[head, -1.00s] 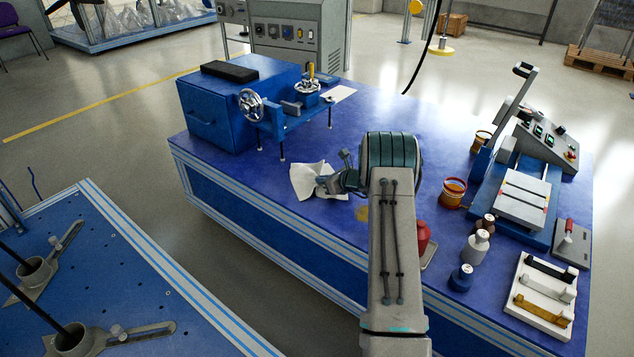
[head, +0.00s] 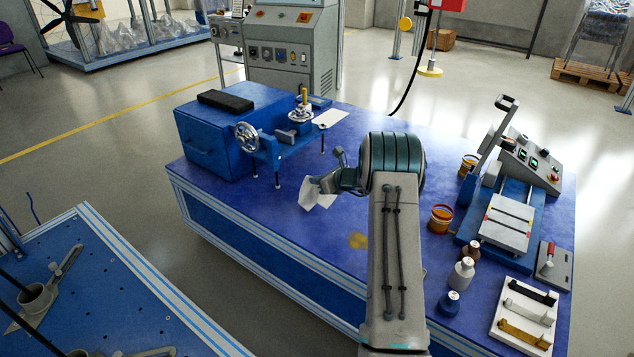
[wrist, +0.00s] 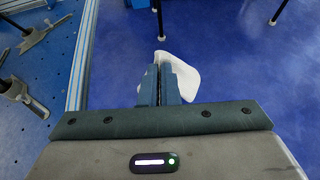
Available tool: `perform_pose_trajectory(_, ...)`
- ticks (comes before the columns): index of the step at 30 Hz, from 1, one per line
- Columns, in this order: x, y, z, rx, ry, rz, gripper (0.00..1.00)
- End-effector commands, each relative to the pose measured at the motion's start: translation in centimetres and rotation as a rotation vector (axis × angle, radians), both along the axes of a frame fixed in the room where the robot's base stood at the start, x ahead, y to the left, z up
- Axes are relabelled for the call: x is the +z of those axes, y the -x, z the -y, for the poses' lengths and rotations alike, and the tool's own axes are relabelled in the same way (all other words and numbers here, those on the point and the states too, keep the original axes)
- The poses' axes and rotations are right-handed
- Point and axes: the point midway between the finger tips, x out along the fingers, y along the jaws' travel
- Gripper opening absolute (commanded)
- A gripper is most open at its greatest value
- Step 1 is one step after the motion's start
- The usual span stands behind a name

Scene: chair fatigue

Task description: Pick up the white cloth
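The white cloth (head: 309,194) is bunched and creased at the tip of my gripper (head: 322,185), over the blue table's left part. In the wrist view the cloth (wrist: 185,78) shows around and beyond the fingers. My gripper (wrist: 160,88) has its two fingers close together, with the cloth pinched between them. The cloth hangs down from the fingertips in the head view. I cannot tell whether its lower edge touches the table. Part of the cloth is hidden behind the fingers.
On the blue table (head: 290,235), a blue box (head: 215,135) and a handwheel fixture (head: 270,145) stand beyond the cloth. Amber jars, small bottles (head: 461,273) and a test rig (head: 505,220) stand to the right. A perforated blue table (head: 110,290) is at lower left.

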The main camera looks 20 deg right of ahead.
Motion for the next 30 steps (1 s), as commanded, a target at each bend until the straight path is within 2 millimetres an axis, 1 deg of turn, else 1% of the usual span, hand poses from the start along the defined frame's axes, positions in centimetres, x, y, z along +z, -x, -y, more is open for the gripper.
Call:
perform_pose_trajectory(2, 0.2, 0.0, 0.0, 0.000, 0.000, 0.001, 0.00)
perform_pose_trajectory(5, 1.4, 0.0, 0.0, 0.000, 0.001, 0.003, 0.00)
perform_pose_trajectory(12, 6.6, 0.0, 0.0, 0.001, 0.000, 0.003, 0.00)
perform_pose_trajectory(15, 8.6, 0.0, 0.0, 0.001, 0.001, 0.003, 0.00)
perform_pose_trajectory(16, 8.9, 0.0, 0.0, 0.000, 0.000, 0.002, 0.00)
perform_pose_trajectory(18, 9.3, 0.0, 0.0, 0.001, 0.000, 0.001, 0.00)
perform_pose_trajectory(26, 9.0, 0.0, -0.1, 0.001, 0.000, 0.001, 0.00)
perform_pose_trajectory(30, 9.0, 0.6, -0.7, 0.017, 0.002, -0.002, 0.00)
